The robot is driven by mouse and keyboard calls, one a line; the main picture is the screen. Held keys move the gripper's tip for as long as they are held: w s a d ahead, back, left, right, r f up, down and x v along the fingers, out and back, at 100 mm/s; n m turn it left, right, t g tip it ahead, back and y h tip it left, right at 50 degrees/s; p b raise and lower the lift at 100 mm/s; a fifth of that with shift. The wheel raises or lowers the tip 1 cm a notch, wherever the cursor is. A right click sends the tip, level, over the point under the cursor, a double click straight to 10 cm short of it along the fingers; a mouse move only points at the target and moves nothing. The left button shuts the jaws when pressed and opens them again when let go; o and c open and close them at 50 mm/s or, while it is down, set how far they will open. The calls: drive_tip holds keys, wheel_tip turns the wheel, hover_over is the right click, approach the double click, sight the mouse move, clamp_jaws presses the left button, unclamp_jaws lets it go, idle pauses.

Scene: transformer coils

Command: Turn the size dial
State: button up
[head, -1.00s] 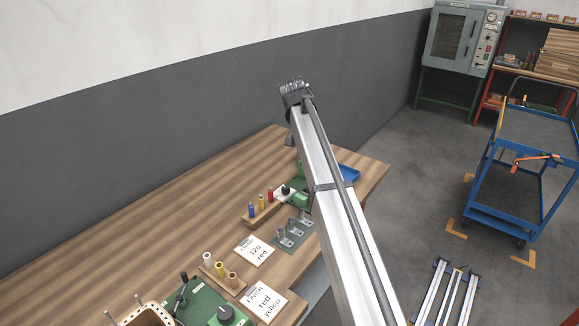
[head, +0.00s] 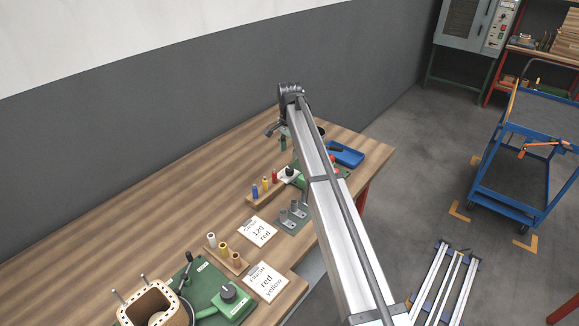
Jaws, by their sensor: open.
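A black dial (head: 228,293) sits on a green box at the near end of the bench. A second dark knob (head: 289,171) shows on a white-topped part of the green device farther along, partly hidden by my arm. I cannot read the markings on either. My gripper (head: 274,131) hangs under the far end of my arm, above the far part of the bench. It is open and small in view, apart from both knobs, with nothing visible between its fingers.
A wooden former (head: 150,303) stands by the near green base. Several coloured spools stand on two wooden racks (head: 268,190). A blue tray (head: 345,154) is at the far end. The bench's left side (head: 150,215) is clear.

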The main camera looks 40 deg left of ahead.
sight(290, 169)
wheel_tip(290, 169, down, 8)
drive_tip(key=shift+f+p, duration=0.25)
drive_tip(key=shift+p, duration=0.55)
clamp_jaws()
